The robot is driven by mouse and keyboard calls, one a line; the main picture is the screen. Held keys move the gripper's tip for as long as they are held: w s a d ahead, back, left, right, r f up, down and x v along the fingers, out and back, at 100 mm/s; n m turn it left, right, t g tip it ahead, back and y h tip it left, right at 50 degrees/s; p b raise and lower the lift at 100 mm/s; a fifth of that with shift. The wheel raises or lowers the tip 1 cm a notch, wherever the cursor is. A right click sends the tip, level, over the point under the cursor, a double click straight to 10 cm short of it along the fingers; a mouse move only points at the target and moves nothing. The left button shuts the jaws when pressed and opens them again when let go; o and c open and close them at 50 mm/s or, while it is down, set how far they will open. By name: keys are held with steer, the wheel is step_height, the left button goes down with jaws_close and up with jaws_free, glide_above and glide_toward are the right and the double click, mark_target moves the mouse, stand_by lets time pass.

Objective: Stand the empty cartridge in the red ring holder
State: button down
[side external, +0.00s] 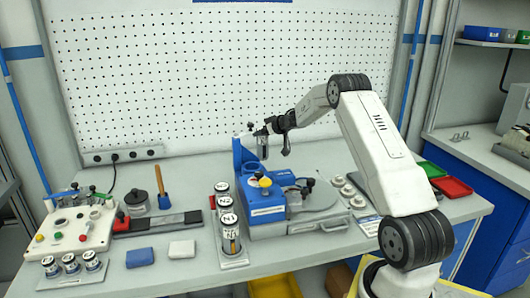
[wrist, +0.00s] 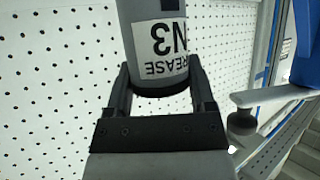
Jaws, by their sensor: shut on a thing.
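My gripper (side external: 270,127) is raised above the blue-and-grey machine and shut on a grey cartridge (side external: 262,146). In the wrist view my gripper (wrist: 160,92) has one finger on each side of the cartridge (wrist: 158,40), whose white label reads "GREASE N3" upside down. In the side view the cartridge hangs about upright beside the top of the machine's blue column (side external: 240,156). I cannot clearly make out the red ring holder. A small red piece (side external: 212,202) shows beside the standing cartridges, partly hidden, and I cannot tell whether it is the holder.
The machine (side external: 266,213) stands mid-table. Several labelled cartridges (side external: 229,222) stand at its left. A control box (side external: 72,228) and several jars (side external: 70,263) are at far left. Blue (side external: 139,257) and white (side external: 182,249) blocks lie in front. Red (side external: 452,187) and green (side external: 432,169) trays are at right.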

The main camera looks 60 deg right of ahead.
mark_target(267, 152)
steer(key=shift+f, duration=4.7)
steer(key=shift+f, duration=0.1)
jaws_free()
steer(key=shift+f, duration=0.1)
steer(key=shift+r, duration=0.2)
steer(key=v, duration=1.2)
